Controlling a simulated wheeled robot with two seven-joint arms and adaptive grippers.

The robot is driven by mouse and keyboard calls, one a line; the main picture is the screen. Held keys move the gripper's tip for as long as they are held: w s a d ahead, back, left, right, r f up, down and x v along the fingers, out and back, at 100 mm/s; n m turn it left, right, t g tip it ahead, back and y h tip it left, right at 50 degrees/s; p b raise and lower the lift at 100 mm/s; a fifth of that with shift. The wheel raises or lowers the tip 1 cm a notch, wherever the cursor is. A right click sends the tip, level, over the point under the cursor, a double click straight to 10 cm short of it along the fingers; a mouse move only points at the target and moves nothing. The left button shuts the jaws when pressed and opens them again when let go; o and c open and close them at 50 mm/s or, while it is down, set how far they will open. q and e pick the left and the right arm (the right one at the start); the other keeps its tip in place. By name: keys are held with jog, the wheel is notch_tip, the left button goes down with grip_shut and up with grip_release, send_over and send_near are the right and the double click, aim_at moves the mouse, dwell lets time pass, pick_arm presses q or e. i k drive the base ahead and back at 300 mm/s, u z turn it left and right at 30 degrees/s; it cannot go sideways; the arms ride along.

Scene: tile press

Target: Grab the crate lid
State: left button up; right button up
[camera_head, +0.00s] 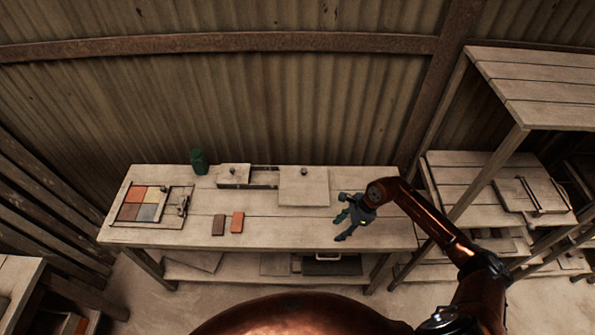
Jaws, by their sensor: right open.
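A pale square lid-like panel (304,190) with a small dark knob lies at the back middle of the workbench (285,232). To its left is a long low box (262,178), partly covered by a smaller pale panel (234,172) with its own knob. I cannot tell for sure which panel is the crate lid. My right gripper (338,217) is over the right part of the bench, its fingers spread and pointing left, empty. It is to the right of and in front of the square panel, apart from it. My left gripper is not in view.
A framed tray of coloured tiles (121,200) lies at the bench's left, with a green container (199,162) behind. A brown tile (218,225) and an orange tile (238,222) lie in front. A shelf unit at right holds a board with bars (513,197).

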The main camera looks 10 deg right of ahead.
aim_at(299, 186)
jog(key=i, duration=1.15)
